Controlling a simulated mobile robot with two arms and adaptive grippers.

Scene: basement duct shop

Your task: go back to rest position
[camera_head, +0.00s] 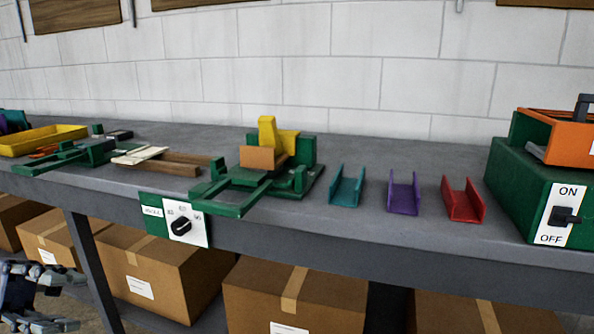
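My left gripper (72,300) is at the lower left corner, below the level of the bench top and in front of the shelf boxes. Its two fingers stand apart with nothing visible between them, and it touches nothing that I can see. The picture edge cuts off part of it and its arm. My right gripper is not in view.
A grey bench (345,228) runs across the view. It carries green fixtures (300,182), a yellow tray (42,140), teal (347,187), purple (404,193) and red (462,201) channels, and a green switch box (515,185). Cardboard boxes (165,275) fill the shelf below. A bench leg (92,270) stands near my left gripper.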

